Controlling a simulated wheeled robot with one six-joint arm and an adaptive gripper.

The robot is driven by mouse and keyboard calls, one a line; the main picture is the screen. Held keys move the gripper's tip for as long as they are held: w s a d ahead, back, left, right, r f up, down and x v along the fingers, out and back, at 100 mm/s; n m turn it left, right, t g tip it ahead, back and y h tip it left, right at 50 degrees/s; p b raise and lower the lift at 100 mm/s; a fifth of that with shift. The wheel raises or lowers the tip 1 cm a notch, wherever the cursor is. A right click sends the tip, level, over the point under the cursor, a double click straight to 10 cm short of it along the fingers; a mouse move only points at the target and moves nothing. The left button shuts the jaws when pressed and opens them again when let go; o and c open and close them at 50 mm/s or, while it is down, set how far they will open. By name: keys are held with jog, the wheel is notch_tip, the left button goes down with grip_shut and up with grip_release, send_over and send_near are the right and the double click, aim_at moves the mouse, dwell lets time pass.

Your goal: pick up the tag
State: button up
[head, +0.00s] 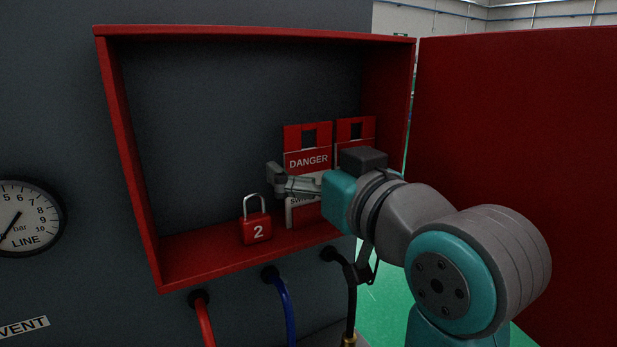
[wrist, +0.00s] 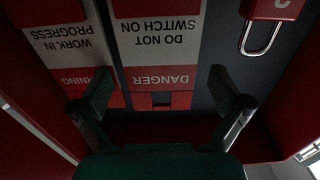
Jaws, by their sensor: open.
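A red and white tag reading "DANGER, DO NOT SWITCH ON" (head: 308,160) stands upright in the red cabinet, with a square hole near its top. It shows upside down in the wrist view (wrist: 160,50). A second tag (head: 355,128) stands to its right; in the wrist view it reads "WORK IN PROGRESS" (wrist: 72,45). My gripper (head: 278,178) is in front of the danger tag and hides part of its lower half. In the wrist view my gripper (wrist: 162,95) is open and empty, its fingers apart on either side of the danger tag's upper part.
A red padlock marked 2 (head: 256,226) stands on the cabinet floor left of the tags; it also shows in the wrist view (wrist: 270,12). The red cabinet (head: 133,160) has side walls and an open door (head: 520,130) at right. Hoses hang below; a gauge (head: 25,217) is at left.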

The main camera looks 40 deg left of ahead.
jog(key=c, duration=1)
